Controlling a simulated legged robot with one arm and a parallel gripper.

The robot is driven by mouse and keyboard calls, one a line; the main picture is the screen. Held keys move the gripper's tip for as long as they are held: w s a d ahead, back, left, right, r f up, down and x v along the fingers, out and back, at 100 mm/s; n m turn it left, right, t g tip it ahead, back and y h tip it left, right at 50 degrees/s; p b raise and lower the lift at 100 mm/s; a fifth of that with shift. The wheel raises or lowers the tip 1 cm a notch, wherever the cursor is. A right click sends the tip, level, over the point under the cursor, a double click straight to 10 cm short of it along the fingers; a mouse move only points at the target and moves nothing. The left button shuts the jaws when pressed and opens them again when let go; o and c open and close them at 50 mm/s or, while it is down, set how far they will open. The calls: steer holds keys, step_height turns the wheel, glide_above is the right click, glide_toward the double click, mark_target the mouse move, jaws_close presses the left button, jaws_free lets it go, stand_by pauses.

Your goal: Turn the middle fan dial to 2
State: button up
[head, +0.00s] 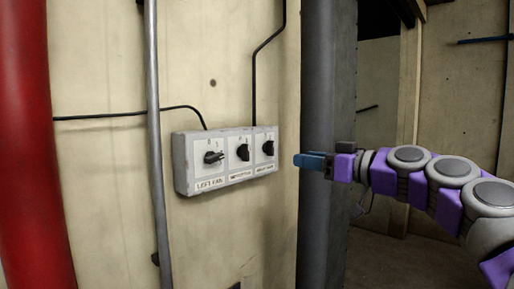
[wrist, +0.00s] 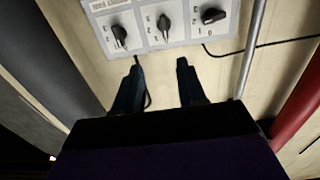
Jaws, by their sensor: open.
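A light grey control box (head: 181,170) is fixed to the wall with three black dials in a row. The middle fan dial (head: 243,152) has its handle roughly upright; its exact setting is too small to read. The wrist view shows the box upside down, with the middle dial (wrist: 164,25) beyond the fingers. My gripper (head: 302,160) is to the right of the box in the head view, apart from it. In the wrist view my gripper (wrist: 160,68) is open and empty, its two dark fingers pointing toward the box's middle part and touching no dial.
The left fan dial (head: 213,157) and right dial (head: 268,148) flank the middle one. A thin grey pipe (head: 161,140) runs vertically left of the box, with a red pipe (head: 38,140) farther left. A thick grey column (head: 320,90) stands behind my gripper.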

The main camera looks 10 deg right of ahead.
steer(key=p, duration=0.2)
glide_toward(249, 152)
steer(key=w+a, duration=0.2)
steer(key=p+x, duration=0.1)
steer(key=x, duration=0.5)
steer(key=shift+w, duration=0.35)
steer(key=shift+a, duration=0.4)
steer(key=shift+d, duration=0.35)
steer(key=c, duration=0.7)
